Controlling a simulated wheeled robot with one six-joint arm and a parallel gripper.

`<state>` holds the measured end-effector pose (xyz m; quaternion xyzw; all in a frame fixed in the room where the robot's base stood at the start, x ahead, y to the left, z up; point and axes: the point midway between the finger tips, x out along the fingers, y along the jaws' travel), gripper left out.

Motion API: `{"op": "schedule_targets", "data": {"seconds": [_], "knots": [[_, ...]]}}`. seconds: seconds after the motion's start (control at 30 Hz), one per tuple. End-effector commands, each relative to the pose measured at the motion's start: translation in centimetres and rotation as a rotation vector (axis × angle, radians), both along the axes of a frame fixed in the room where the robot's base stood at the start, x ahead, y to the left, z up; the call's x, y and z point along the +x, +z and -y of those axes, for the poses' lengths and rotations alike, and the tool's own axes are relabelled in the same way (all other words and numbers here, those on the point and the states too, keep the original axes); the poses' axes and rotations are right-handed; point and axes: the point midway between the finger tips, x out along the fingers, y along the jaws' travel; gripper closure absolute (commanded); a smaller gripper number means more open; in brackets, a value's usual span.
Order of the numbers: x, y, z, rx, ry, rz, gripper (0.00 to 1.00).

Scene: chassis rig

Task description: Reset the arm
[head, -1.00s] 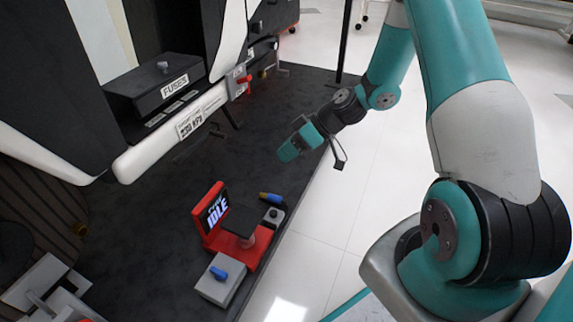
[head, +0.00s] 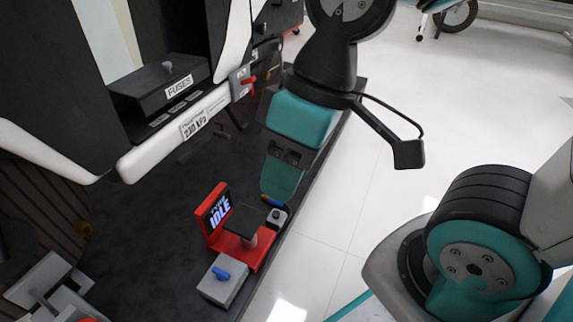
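My gripper (head: 283,180) hangs at the end of my teal and black arm, in the middle of the head view. Its teal fingers point down, above or in front of the back edge of the red stand. From this side the fingers overlap, so I cannot tell whether they are open or shut. I see nothing held between them. A dark bracket with a cable sticks out to the right of the wrist.
A red stand (head: 212,243) with a screen reading "IDLE" is on the dark platform (head: 140,245). Beside it are a grey box with a blue knob (head: 222,279) and a small grey button box (head: 277,216). A chassis with a fuse box (head: 160,88) and a red lever (head: 248,81) is at left.

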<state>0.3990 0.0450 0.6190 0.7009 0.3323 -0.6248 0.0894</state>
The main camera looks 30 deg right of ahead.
Motion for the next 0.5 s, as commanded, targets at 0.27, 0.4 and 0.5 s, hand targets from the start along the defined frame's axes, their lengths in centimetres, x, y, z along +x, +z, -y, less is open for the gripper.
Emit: {"op": "schedule_targets", "data": {"seconds": [0.27,0.4,0.5], "knots": [[0.1,0.5,0.0,0.002,0.001,0.001,0.63],[0.1,2.5,0.0,0.002,0.001,0.002,0.63],[0.1,5.1,0.0,0.002,0.001,0.002,0.63]]}}
